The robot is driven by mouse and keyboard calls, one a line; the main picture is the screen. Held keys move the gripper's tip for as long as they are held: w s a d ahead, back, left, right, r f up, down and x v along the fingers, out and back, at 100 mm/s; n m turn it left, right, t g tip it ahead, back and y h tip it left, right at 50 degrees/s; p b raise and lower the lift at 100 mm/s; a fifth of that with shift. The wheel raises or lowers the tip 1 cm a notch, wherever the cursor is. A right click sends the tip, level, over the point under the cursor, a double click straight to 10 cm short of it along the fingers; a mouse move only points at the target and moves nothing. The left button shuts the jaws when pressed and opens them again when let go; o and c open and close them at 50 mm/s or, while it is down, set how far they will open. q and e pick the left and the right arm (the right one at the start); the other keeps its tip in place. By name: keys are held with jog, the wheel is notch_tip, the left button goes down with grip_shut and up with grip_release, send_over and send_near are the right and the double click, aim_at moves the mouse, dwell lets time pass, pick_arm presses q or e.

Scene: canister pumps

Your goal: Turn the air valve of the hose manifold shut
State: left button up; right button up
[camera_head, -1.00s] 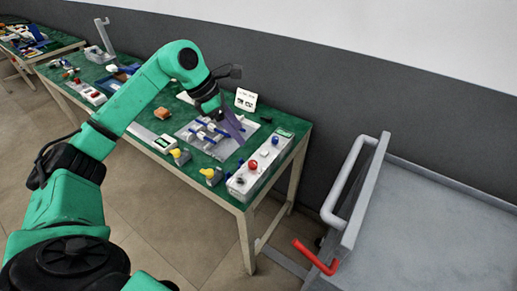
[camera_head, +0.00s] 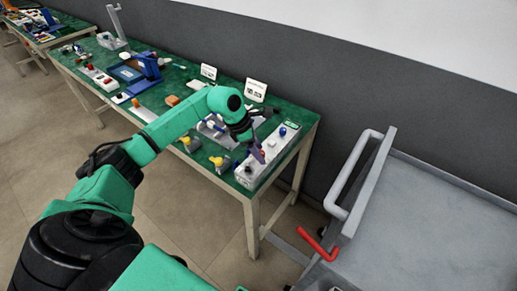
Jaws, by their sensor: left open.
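A light grey plate with white fittings and blue handles (camera_head: 217,127), which looks like the hose manifold, lies on the green table. My left forearm and wrist cover much of it, so I cannot tell which handle is the air valve or how it is turned. My left gripper (camera_head: 257,153) is open and points down over the long pale control box (camera_head: 288,144), to the right of the manifold plate. Its fingers are small and dark here, and I cannot tell whether they touch the box. My right gripper is out of view.
Two yellow-topped fittings (camera_head: 217,162) stand at the table's front edge. A blue knob (camera_head: 283,131) is on the control box. Small white cards (camera_head: 256,90) stand at the back. A grey cart (camera_head: 430,220) with a red handle (camera_head: 318,245) is at the right.

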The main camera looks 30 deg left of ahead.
pick_arm(q)
grip_shut()
jog(key=shift+n, duration=0.3)
jog(key=n+t+y, duration=0.1)
jog(key=n, duration=0.2)
jog(key=shift+d+n, duration=0.1)
jog(key=shift+n, duration=0.2)
jog(key=n+y+b, duration=0.1)
jog(key=n, duration=0.2)
jog(key=shift+d+n+t, duration=0.1)
jog(key=shift+n+t, duration=0.2)
jog(key=shift+t, duration=0.1)
jog(key=n+y+b, duration=0.1)
jog(key=n, duration=0.1)
jog(key=n+y+b, duration=0.1)
jog(key=n+b, duration=0.1)
jog(key=n, duration=0.1)
jog(key=shift+d+y, duration=0.15)
jog(key=shift+y, duration=0.15)
jog(key=n+y+b, duration=0.1)
jog(key=n, duration=0.4)
jog(key=shift+r+g+y+b, duration=0.1)
jog(key=shift+g+y+b, duration=0.2)
jog(key=shift+y+b, duration=0.1)
